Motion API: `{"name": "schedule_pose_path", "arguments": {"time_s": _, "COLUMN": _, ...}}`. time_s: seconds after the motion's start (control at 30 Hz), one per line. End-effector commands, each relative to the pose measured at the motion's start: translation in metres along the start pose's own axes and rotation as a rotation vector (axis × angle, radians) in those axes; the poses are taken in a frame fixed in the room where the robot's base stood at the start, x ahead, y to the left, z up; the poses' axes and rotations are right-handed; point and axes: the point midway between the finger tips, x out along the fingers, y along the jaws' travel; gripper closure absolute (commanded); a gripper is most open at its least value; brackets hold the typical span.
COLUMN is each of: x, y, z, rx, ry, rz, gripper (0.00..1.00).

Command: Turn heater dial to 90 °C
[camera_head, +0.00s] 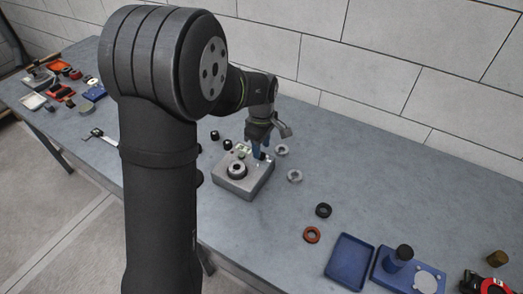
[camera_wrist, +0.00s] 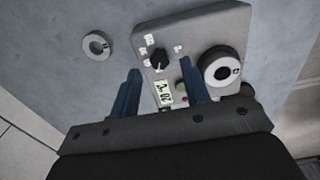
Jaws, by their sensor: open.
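The heater (camera_head: 244,181) is a grey box on the table, with a large dark-and-light ring on its top. In the wrist view its panel (camera_wrist: 205,28) shows a black dial knob (camera_wrist: 159,56) with small white labels around it. A small display (camera_wrist: 164,92) and a green button are nearer to me; the display's digits are hard to read. My gripper (camera_head: 262,150) is over the heater's far side. In the wrist view its two blue fingers (camera_wrist: 162,80) are open and apart, with the knob beyond and between them. I cannot tell whether anything is touched.
A light metal ring (camera_wrist: 97,46) lies beside the heater. Right of it on the table are a black ring (camera_head: 323,210), an orange ring (camera_head: 312,235) and a blue tray (camera_head: 349,261). Several small parts lie at the far left. A wall runs behind the table.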

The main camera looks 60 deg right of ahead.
Motion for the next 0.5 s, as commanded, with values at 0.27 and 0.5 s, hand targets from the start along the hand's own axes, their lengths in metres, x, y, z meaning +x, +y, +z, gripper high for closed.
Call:
{"name": "schedule_pose_path", "arguments": {"time_s": 0.27, "x": 0.025, "y": 0.000, "z": 0.000, "rx": 0.000, "ry": 0.000, "rz": 0.000, "gripper": 0.57}}
{"name": "schedule_pose_path", "arguments": {"time_s": 0.5, "x": 0.026, "y": 0.000, "z": 0.000, "rx": 0.000, "ry": 0.000, "rz": 0.001, "gripper": 0.57}}
